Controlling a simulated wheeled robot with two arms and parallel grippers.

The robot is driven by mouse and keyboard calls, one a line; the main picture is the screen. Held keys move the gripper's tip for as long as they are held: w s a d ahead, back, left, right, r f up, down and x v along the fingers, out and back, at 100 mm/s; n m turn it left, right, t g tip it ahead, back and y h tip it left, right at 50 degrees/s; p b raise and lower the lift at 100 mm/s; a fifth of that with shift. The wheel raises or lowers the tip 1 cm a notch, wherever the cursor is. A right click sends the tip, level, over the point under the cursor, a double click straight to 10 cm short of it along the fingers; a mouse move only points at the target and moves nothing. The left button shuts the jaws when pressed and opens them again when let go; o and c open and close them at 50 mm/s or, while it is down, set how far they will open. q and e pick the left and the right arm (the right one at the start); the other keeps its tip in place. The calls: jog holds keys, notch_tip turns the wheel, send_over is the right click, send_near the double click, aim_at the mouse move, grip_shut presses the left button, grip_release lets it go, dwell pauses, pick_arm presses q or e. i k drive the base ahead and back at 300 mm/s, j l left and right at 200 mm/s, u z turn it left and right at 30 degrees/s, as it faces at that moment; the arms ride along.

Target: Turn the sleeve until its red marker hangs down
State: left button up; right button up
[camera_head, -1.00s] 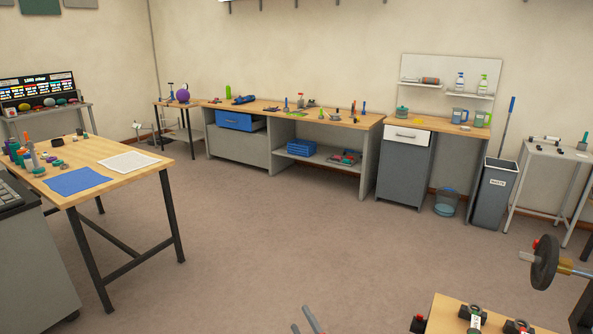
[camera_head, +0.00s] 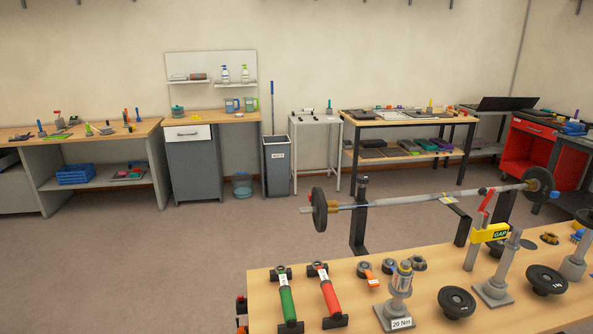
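A barbell with a long grey bar (camera_head: 425,197) lies across dark uprights behind the near wooden table. A black disc (camera_head: 319,209) is on its left end and another black disc (camera_head: 540,180) on its right end. The left end past the disc is a grey sleeve-like stub (camera_head: 306,210). A small red spot (camera_head: 482,191) shows near the bar toward the right, close to a red lever (camera_head: 484,207); I cannot tell whether it is the sleeve's marker or which way it points. Neither of my grippers is in view.
The near wooden table (camera_head: 355,309) holds a green-handled tool (camera_head: 287,299), a red-handled tool (camera_head: 329,297), a grey stand labelled 20 Nm (camera_head: 398,297), black discs and a yellow GAP block (camera_head: 489,233). The floor (camera_head: 190,255) left of the table is clear.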

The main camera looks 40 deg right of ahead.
aim_at(319, 209)
jog(key=z, duration=2.2)
jog(key=k+j+z, duration=0.1)
jog(key=j, duration=0.75)
jog(key=j+z, duration=0.25)
jog(key=j, duration=0.45)
jog(key=j+z, duration=0.25)
jog(key=j, duration=0.5)
jog(key=j+z, duration=0.25)
jog(key=j, duration=0.45)
jog(key=k+j+z, duration=0.25)
jog(key=j, duration=0.4)
jog(key=i+j+z, duration=0.15)
jog(key=j+z, duration=0.25)
jog(key=j, duration=1.1)
jog(key=j+z, duration=0.35)
jog(key=j, duration=1.15)
